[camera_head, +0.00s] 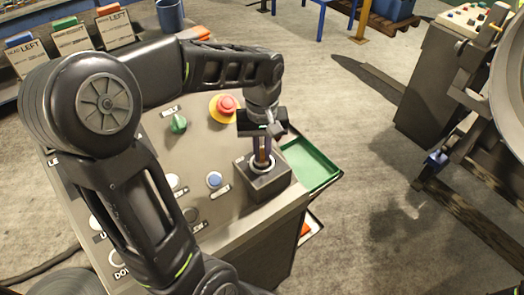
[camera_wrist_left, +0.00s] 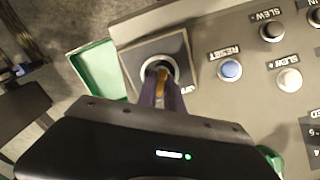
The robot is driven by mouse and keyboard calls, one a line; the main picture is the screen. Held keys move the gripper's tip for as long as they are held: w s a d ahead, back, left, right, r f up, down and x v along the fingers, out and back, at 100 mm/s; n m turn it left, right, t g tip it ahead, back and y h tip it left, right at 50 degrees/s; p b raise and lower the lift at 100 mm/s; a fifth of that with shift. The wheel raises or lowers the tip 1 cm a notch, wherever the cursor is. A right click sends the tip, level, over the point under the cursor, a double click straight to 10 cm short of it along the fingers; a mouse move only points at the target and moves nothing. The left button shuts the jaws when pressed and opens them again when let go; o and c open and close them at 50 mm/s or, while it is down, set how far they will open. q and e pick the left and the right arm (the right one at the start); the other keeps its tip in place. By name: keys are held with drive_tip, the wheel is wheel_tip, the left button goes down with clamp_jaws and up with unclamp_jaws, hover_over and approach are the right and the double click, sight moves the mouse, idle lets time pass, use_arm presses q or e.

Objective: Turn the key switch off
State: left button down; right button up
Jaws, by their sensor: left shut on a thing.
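The key switch (camera_head: 252,184) is a raised grey box with a pale ring on top, at the right front corner of the sloped control panel. Its ring also shows in the left wrist view (camera_wrist_left: 150,66). My left gripper (camera_head: 262,158) points down over the switch and is shut on the brass-coloured key (camera_wrist_left: 162,78), which stands in the ring. The fingers hide most of the key. I cannot tell the key's exact angle or read the switch's label fully. My right gripper is not in view.
On the panel (camera_head: 240,215) are a red emergency button (camera_head: 226,104), a green knob (camera_head: 178,124), a blue reset button (camera_head: 214,180) and pale buttons. A green tray (camera_head: 312,163) adjoins the panel's right side. The floor to the right is mostly open before a second console (camera_head: 440,85).

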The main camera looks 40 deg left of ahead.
use_arm(q)
drive_tip(key=n+b, duration=0.1)
drive_tip(key=n, duration=0.3)
drive_tip(key=shift+b, duration=0.3)
drive_tip(key=n+b, duration=0.1)
drive_tip(key=n, duration=0.3)
drive_tip(key=n+b, duration=0.1)
drive_tip(key=n, duration=0.6)
drive_tip(key=shift+b, duration=0.4)
drive_tip(key=c, duration=1.5)
unclamp_jaws()
drive_tip(key=shift+o, duration=0.2)
drive_tip(key=shift+r, duration=0.1)
